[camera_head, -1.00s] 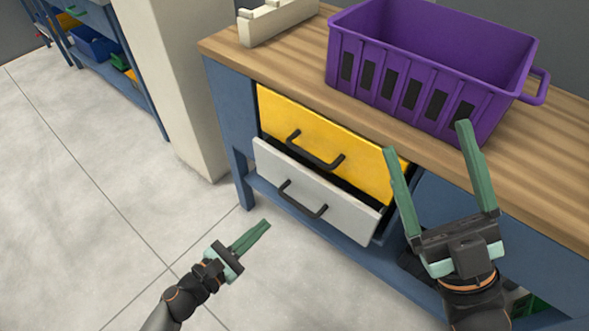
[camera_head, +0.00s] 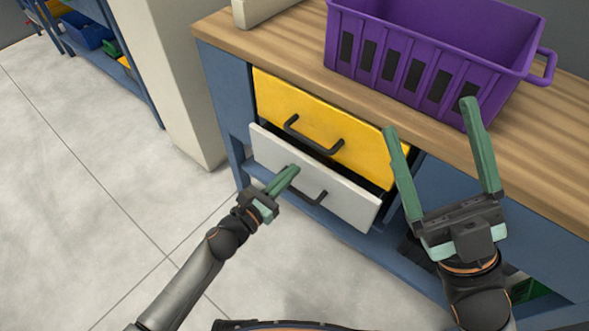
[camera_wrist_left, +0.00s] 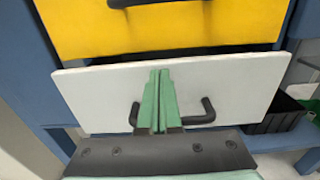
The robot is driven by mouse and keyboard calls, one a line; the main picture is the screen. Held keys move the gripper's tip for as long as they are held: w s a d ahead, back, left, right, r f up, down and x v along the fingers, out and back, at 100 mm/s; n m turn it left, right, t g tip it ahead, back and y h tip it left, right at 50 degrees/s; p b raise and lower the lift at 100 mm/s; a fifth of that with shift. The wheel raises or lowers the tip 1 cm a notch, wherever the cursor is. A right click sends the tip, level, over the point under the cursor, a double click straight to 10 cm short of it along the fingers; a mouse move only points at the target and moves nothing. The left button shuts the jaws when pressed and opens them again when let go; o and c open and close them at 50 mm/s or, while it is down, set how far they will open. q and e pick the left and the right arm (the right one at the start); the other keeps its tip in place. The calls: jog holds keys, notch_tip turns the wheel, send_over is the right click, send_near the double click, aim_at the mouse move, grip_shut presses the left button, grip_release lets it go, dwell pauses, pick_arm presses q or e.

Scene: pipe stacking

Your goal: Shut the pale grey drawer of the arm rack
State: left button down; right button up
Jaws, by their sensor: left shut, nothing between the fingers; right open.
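The pale grey drawer (camera_head: 345,200) stands partly pulled out under the yellow drawer (camera_head: 330,128), with a dark gap above its front. Its front (camera_wrist_left: 235,85) also shows in the left wrist view, with a dark bar handle (camera_wrist_left: 205,112) partly hidden behind my fingers. My left gripper (camera_head: 294,169) is shut and empty, its green fingertips in front of the drawer front near the handle. In the left wrist view the fingertips (camera_wrist_left: 160,72) overlap the upper middle of the front; I cannot tell whether they touch. My right gripper (camera_head: 428,115) is open and empty, right of the drawers.
The blue bench with a wooden top (camera_head: 225,35) carries a purple crate (camera_head: 400,65). A cream pillar (camera_head: 165,80) stands left of the bench. The grey floor (camera_head: 80,180) in front is clear. A black bin (camera_wrist_left: 280,118) is right of the drawer.

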aim_at(303, 161)
pick_arm(q)
jog(key=shift+x, duration=1)
jog(key=b+x, duration=0.1)
jog(key=x, duration=0.3)
jog(key=shift+w+d+r, duration=0.1)
jog(key=shift+w+r, duration=0.05)
